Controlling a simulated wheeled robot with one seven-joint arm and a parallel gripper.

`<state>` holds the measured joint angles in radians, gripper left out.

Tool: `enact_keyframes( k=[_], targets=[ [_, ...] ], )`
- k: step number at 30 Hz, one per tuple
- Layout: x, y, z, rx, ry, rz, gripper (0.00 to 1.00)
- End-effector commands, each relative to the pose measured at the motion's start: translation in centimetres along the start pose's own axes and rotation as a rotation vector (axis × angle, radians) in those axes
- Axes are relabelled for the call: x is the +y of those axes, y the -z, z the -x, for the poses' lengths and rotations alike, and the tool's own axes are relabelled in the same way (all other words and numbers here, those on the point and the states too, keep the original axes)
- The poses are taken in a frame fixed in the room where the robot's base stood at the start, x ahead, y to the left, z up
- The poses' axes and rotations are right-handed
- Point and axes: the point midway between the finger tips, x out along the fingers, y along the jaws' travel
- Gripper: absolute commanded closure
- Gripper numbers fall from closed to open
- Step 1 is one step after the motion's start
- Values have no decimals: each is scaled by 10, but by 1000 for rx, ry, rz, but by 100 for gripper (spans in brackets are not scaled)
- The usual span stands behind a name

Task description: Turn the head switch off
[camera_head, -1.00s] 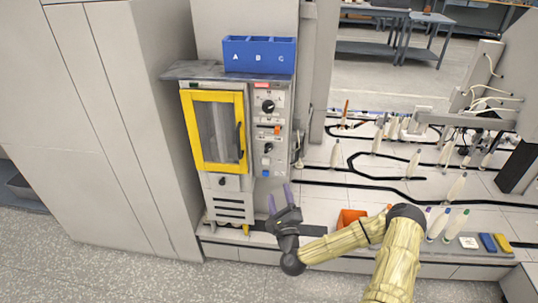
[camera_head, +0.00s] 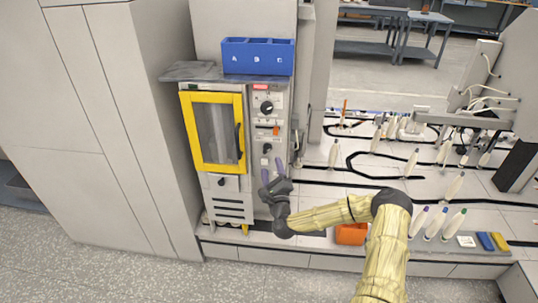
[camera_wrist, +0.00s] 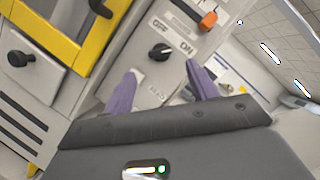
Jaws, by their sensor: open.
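The control panel (camera_head: 256,118) stands right of the yellow-framed door. A small black rotary knob (camera_head: 267,148) sits low on it and shows larger in the wrist view (camera_wrist: 160,53), between the OFF and ON markings. Its pale mark seems to point toward the ON side. A label below it is partly readable, possibly HEAD. My gripper (camera_head: 272,168) is open and empty, just below the knob in the head view. In the wrist view its purple fingers (camera_wrist: 160,78) stand either side of the knob's line, apart from it. Their depth to the panel is hard to tell.
An orange switch (camera_wrist: 208,19) is above the knob, and a larger black dial (camera_head: 267,106) higher still. The yellow door (camera_head: 243,130) is at left. A blue A-B-C bin (camera_head: 258,57) stands on top. An orange box (camera_head: 350,234) lies below my arm.

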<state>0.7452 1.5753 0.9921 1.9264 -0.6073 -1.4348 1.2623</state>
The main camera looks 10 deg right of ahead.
Motion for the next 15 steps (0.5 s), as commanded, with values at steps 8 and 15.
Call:
enact_keyframes(
  k=[8,15],
  targets=[
    [-1,-1,-46,-1,2,2,42],
    [-1,-1,-66,-1,1,0,42]
  ],
)
